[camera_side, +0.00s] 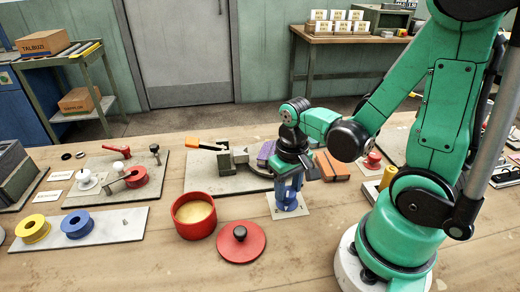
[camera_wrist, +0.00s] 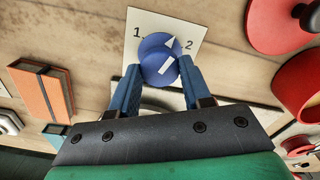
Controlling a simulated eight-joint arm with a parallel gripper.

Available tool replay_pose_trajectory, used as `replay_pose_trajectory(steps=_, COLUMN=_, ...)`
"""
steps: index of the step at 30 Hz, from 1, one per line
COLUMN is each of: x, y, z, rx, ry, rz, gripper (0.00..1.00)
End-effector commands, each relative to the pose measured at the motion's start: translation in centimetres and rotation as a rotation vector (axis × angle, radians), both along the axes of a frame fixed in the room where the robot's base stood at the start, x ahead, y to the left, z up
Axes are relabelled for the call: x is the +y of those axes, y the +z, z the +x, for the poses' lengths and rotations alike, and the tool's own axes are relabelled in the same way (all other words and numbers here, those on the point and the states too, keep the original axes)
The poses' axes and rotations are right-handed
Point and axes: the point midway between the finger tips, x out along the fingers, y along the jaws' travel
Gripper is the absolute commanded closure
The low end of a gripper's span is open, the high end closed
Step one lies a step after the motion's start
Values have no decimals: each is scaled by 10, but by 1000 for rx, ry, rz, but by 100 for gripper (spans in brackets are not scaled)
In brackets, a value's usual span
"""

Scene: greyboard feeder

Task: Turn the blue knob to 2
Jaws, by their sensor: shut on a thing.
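The blue knob (camera_wrist: 158,50) sits on a white card (camera_wrist: 190,22) marked 1 on the left and 2 on the right in the wrist view. Its white marks slant up and to the right, with the arrow close to the 2. My gripper (camera_wrist: 158,68) is shut on the blue knob, one blue finger on each side. In the side view my gripper (camera_side: 289,189) points down onto the knob, whose base (camera_side: 290,206) shows above the card (camera_side: 277,211). The numbers are too small to read there.
A red pot (camera_side: 194,216) and its red lid (camera_side: 241,243) stand left of the knob. An orange and dark box (camera_side: 331,166) lies close on the right. A board with grey blocks (camera_side: 204,171) is behind. The table in front of the card is clear.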

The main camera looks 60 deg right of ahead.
Motion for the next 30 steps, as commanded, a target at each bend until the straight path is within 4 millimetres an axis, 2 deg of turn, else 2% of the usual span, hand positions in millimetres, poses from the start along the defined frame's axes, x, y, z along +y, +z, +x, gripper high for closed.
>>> replay_pose_trajectory(steps=15, x=0, y=0, z=0, rx=-1, ry=-446, rz=0, gripper=100)
replay_pose_trajectory(steps=22, x=0, y=0, z=0, rx=-1, ry=-566, rz=0, gripper=100)
replay_pose_trajectory(steps=30, x=0, y=0, z=0, rx=-1, ry=-628, rz=0, gripper=100)
